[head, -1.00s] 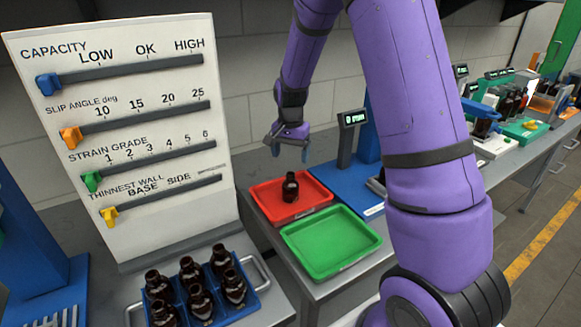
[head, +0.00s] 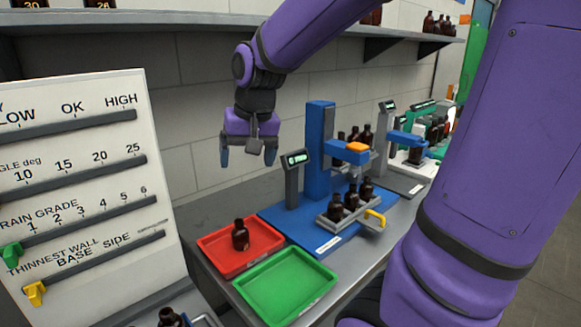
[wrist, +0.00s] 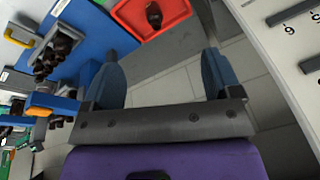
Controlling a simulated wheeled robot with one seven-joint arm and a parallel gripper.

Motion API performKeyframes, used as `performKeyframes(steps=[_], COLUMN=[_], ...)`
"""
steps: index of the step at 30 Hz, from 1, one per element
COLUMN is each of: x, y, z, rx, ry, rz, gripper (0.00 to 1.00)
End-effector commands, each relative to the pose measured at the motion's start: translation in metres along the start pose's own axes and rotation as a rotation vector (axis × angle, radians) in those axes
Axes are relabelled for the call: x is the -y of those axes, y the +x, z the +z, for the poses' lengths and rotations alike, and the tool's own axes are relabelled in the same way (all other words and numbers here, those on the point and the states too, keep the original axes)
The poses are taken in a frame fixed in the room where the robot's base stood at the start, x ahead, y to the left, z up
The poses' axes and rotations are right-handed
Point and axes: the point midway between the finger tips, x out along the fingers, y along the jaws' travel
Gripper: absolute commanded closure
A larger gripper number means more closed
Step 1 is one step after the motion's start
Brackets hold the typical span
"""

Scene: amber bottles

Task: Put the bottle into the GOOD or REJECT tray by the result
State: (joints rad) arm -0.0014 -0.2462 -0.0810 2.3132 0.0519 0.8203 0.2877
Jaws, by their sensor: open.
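An amber bottle (head: 240,235) stands upright in the red tray (head: 213,246) on the bench. The bottle also shows at the top of the wrist view (wrist: 154,15), in the red tray (wrist: 178,9). The green tray (head: 286,287) lies just in front of the red one and is empty. My gripper (head: 248,158) is open and empty, well above the red tray, with its fingers pointing down. Its two blue fingers show apart in the wrist view (wrist: 162,78), with nothing between them. No GOOD or REJECT lettering is readable on the trays.
A blue test station (head: 320,150) with a small display (head: 297,158) stands right of the trays. A holder with several bottles (head: 350,203) sits on its base. A white board with sliders (head: 80,180) stands at left. More bottles stand at lower left.

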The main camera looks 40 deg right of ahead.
Motion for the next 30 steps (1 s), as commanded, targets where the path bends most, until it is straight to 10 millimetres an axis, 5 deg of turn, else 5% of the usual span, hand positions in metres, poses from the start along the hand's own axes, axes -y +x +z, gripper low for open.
performKeyframes(steps=[6, 15, 30], x=[-0.009, -0.024, -0.030], y=[-0.042, -0.069, -0.073], z=[0.056, 0.122, 0.140], rx=[-0.084, -0.181, -0.208], ry=[-0.160, -0.349, -0.405], rz=[-0.020, -0.015, -0.006], gripper=[0.16, 0.16, 0.16])
